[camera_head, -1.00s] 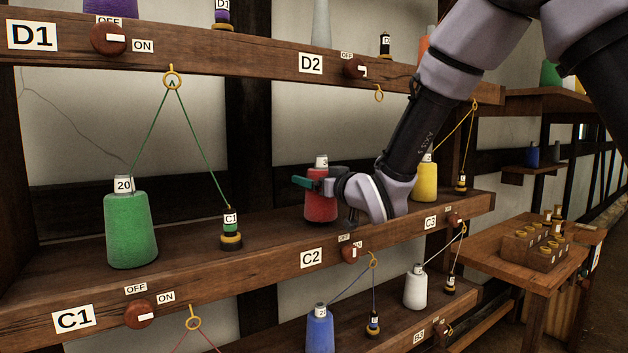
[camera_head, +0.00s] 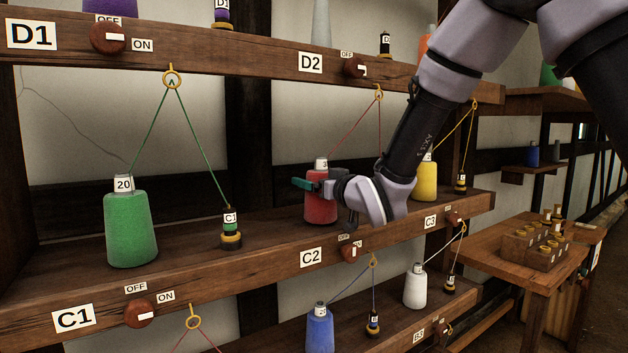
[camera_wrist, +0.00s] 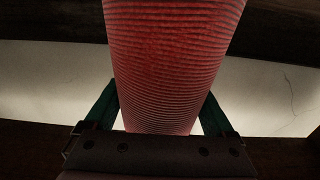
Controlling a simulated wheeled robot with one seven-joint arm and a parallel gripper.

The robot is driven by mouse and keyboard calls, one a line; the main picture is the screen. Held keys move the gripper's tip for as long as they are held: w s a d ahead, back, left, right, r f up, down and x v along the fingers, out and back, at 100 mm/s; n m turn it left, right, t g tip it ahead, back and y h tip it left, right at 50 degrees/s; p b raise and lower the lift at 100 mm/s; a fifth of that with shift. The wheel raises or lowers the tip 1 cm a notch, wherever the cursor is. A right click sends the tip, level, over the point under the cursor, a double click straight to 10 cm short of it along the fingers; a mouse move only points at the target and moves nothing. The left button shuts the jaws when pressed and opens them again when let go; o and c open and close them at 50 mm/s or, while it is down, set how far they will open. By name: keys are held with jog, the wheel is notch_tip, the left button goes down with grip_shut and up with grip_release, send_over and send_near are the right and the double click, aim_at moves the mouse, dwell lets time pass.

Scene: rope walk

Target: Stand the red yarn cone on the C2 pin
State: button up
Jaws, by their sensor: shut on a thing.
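The red yarn cone (camera_head: 321,208) stands upright on the middle shelf (camera_head: 270,225), above the C2 label (camera_head: 312,257). It looks to be in contact with the shelf. My gripper (camera_head: 319,187) is shut around its upper part, with green fingers on either side. In the wrist view the red ribbed cone (camera_wrist: 175,60) fills the space between the two green fingers. The C2 pin is not visible; the cone hides that spot. A red thread (camera_head: 353,128) runs from the cone's top to the brass ring (camera_head: 379,96) above, and down again behind my arm.
A green cone (camera_head: 131,230) and the C1 bobbin (camera_head: 231,232) stand to the left. A yellow cone (camera_head: 425,182) stands right of my wrist. The C2 knob (camera_head: 351,251) is on the shelf front just below my gripper. The upper shelf (camera_head: 210,52) overhangs.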

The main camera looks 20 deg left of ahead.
jog(key=shift+f, duration=0.15)
jog(key=o, duration=1.3)
jog(key=shift+c, duration=0.2)
jog(key=shift+v, duration=5.55)
jog(key=shift+w, duration=0.1)
